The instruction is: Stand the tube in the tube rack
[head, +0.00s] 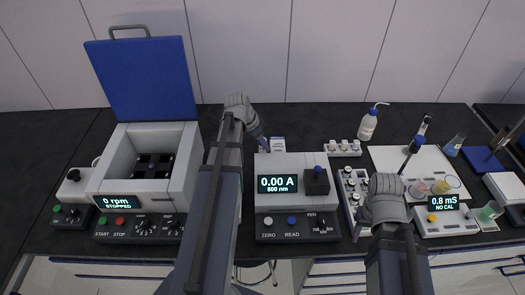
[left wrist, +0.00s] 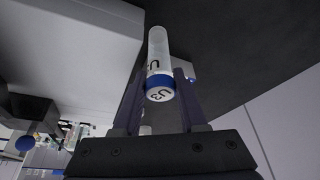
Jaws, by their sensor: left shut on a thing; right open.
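In the left wrist view, a clear tube (left wrist: 158,50) with a blue cap (left wrist: 160,88) marked U3 sits between the fingers of my left gripper (left wrist: 158,92), which is shut on it at the cap end. In the head view, my left gripper (head: 259,136) is behind the photometer's left back corner; the tube cannot be made out there. A white rack (head: 352,190) with several dark-capped vials stands right of the photometer. A small white rack (head: 343,148) is behind it. I cannot tell which is the tube rack. My right gripper (head: 358,229) is open, mostly hidden below its wrist, by the vial rack.
The photometer (head: 285,165) stands mid-bench, with a small blue-and-white item (head: 278,144) behind it. A centrifuge (head: 150,165) with its blue lid raised is at left. A wash bottle (head: 368,124), beakers and a conductivity meter (head: 440,220) are at right. The bench behind the photometer is mostly clear.

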